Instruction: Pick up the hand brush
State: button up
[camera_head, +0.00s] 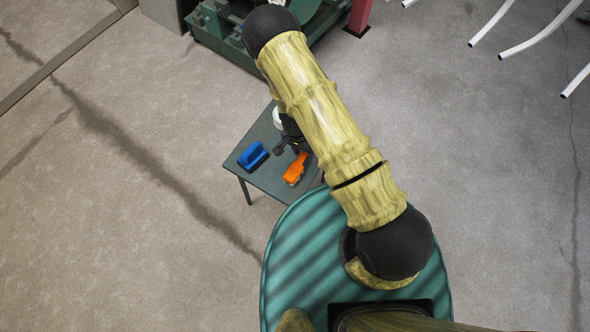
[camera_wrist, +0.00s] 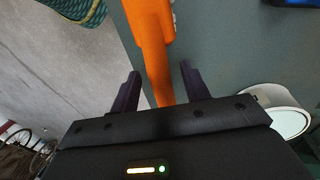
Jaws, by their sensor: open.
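An orange item (camera_head: 295,169) with a long narrow handle, seemingly the hand brush, lies on a small dark green table (camera_head: 270,183). In the wrist view the orange handle (camera_wrist: 152,45) runs between the two open fingers of my gripper (camera_wrist: 161,72). The gap to either finger is clear and nothing is gripped. The near end of the handle is hidden by my gripper's body. In the head view my gripper (camera_head: 291,147) is just beyond the orange item, partly covered by my arm.
A blue blocky item (camera_head: 252,156) lies left of the orange one; its edge shows in the wrist view (camera_wrist: 296,2). A white round container (camera_head: 277,118) stands at the table's back, near my gripper. Green machinery (camera_head: 225,40) stands behind, with white tubes (camera_head: 527,44) at right.

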jog(key=shift+s+f, duration=0.1)
jog(key=shift+f, duration=0.4)
grip_shut()
jog(key=shift+r, duration=0.1)
notch_tip(320, 180, up, 10)
dwell(0.6)
dwell(0.4)
